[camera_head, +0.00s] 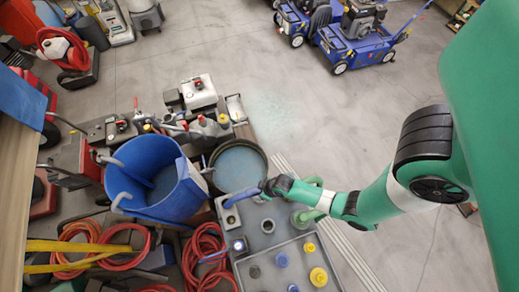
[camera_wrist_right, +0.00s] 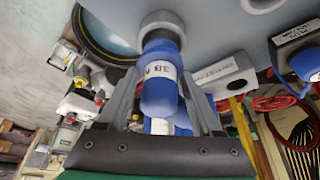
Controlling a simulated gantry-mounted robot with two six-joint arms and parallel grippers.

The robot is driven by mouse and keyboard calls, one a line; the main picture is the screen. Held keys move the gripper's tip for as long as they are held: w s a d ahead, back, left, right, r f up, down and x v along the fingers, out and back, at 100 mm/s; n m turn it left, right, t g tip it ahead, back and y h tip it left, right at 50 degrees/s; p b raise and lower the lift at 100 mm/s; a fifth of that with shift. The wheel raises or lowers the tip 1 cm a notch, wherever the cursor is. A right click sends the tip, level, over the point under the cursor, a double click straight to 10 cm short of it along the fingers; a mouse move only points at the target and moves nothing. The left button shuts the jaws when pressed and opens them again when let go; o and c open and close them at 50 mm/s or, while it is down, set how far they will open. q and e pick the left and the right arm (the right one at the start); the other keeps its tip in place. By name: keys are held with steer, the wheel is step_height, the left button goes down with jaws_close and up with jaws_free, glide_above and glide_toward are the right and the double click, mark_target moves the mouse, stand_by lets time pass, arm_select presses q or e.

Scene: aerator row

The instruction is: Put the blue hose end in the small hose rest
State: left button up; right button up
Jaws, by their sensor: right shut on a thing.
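My right gripper (camera_head: 268,187) is shut on the blue hose end (camera_wrist_right: 160,92), above the far edge of the grey bench top (camera_head: 262,243). In the right wrist view, the labelled blue body sits between the two fingers (camera_wrist_right: 158,105). Its narrower end points at a pale grey ring (camera_wrist_right: 165,20) and overlaps it; I cannot tell whether it is inside. A grey block with a round hole (camera_wrist_right: 228,76) stands beside it, its label unreadable. In the head view, a block with a round opening (camera_head: 230,219) lies just below the hose end. I cannot tell which holder is the small hose rest. My left gripper is out of view.
A large blue bucket (camera_head: 138,193) and a round tub (camera_head: 238,169) stand beside the bench. A tray holds yellow and blue caps (camera_head: 318,277). Red hoses (camera_head: 205,257) lie at the left. Open floor is at the right.

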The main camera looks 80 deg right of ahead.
steer(key=shift+f+b, duration=1.5)
steer(key=shift+f, duration=0.35)
steer(key=o, duration=1.6)
steer(key=p+v, duration=0.5)
steer(key=v, duration=0.6)
steer(key=shift+s+a+r+p, duration=0.1)
steer(key=shift+r+p, duration=0.2)
steer(key=shift+p, duration=0.1)
